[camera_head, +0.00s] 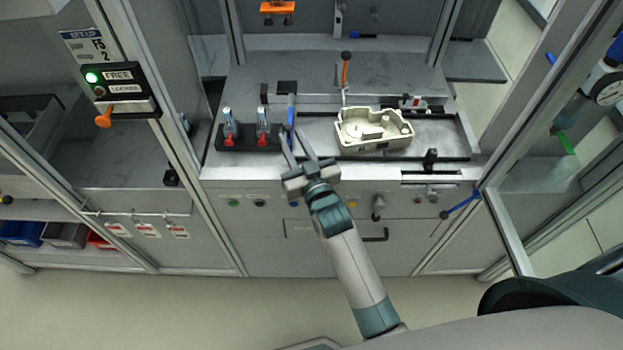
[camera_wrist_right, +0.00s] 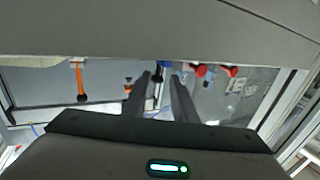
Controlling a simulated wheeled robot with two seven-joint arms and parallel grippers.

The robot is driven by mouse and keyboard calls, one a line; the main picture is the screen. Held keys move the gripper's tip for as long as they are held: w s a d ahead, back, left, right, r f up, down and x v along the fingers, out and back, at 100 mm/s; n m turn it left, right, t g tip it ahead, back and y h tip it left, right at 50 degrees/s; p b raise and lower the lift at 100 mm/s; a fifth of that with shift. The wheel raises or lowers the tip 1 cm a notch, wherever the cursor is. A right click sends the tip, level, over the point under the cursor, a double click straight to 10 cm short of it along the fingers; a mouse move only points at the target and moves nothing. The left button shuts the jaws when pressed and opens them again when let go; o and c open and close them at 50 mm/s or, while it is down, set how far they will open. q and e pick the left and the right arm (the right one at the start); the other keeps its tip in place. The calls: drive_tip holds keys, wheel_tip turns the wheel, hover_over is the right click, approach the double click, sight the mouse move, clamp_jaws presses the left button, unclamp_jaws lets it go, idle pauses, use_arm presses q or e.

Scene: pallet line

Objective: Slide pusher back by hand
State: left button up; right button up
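My right gripper (camera_head: 293,136) reaches over the front edge of the worktable, its two fingers spread apart. A blue bar-shaped handle (camera_head: 291,106), possibly the pusher, stands just beyond the fingertips. I cannot tell whether the fingers touch it. In the right wrist view the fingers (camera_wrist_right: 160,85) are apart, with a dark and blue part showing beyond the gap; nothing is clearly held. An orange lever with a black knob (camera_head: 346,72) stands farther back. My left gripper is not in view.
A beige housing (camera_head: 375,132) sits in the recessed bed, right of my gripper. A black block with red-levered clamps (camera_head: 245,140) is on the left. A panel with an orange lever (camera_head: 120,92) hangs on the left post. Frame posts bound both sides.

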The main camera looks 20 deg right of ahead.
drive_tip(key=s+d+b, duration=0.1)
drive_tip(key=s+b, duration=0.2)
drive_tip(key=s, duration=1)
drive_tip(key=shift+d, duration=0.2)
drive_tip(key=shift+f, duration=0.1)
